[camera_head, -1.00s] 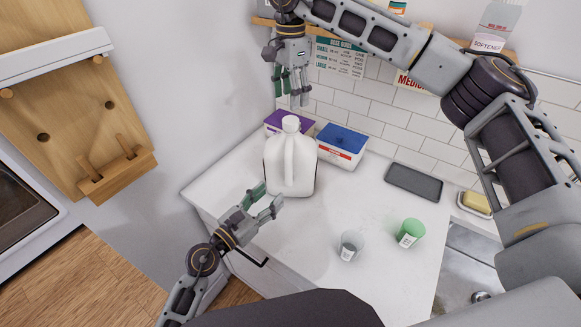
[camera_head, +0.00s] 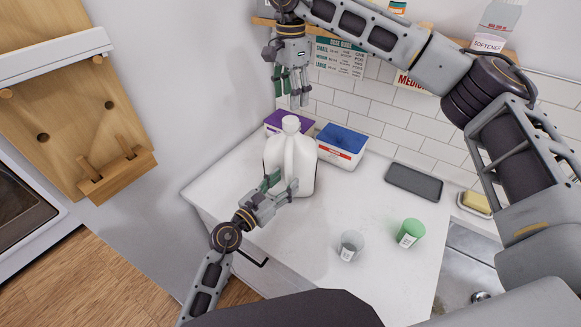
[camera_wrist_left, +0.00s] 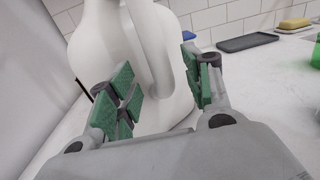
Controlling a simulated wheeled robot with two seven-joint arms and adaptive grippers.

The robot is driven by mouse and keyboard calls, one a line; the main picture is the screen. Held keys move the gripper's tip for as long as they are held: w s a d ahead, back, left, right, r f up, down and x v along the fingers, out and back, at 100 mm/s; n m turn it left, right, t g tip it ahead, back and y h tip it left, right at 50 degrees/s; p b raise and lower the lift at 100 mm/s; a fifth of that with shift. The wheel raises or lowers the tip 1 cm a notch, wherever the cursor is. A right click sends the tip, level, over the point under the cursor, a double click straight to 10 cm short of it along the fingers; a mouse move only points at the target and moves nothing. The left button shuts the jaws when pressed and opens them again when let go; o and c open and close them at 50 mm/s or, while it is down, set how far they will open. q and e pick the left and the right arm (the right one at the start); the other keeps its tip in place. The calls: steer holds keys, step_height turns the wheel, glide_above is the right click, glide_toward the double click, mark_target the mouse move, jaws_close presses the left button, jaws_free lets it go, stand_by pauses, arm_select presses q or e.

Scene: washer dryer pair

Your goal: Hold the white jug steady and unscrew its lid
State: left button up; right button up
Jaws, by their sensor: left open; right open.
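The white jug (camera_head: 304,172) stands upright on the white counter, with its white lid (camera_head: 291,123) on top. In the left wrist view the jug's body and handle (camera_wrist_left: 155,50) fill the space ahead of the fingers. My left gripper (camera_head: 283,183) is open low at the jug's near side. Its green-padded fingers (camera_wrist_left: 160,92) lie on either side of the jug's lower part in the wrist view; I cannot tell whether they touch it. My right gripper (camera_head: 292,100) is open and empty, pointing down above the lid and apart from it.
A purple box (camera_head: 276,120) and a blue-topped white box (camera_head: 342,148) stand behind the jug. A grey tray (camera_head: 414,182), a clear cup (camera_head: 350,246), a green cup (camera_head: 410,233) and a yellow sponge (camera_head: 475,202) are to the right. The front counter (camera_head: 300,230) has free room.

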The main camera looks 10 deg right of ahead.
arm_select(q)
steer(key=shift+c, duration=0.4)
jaws_close()
arm_select(e)
steer(key=shift+f, duration=0.1)
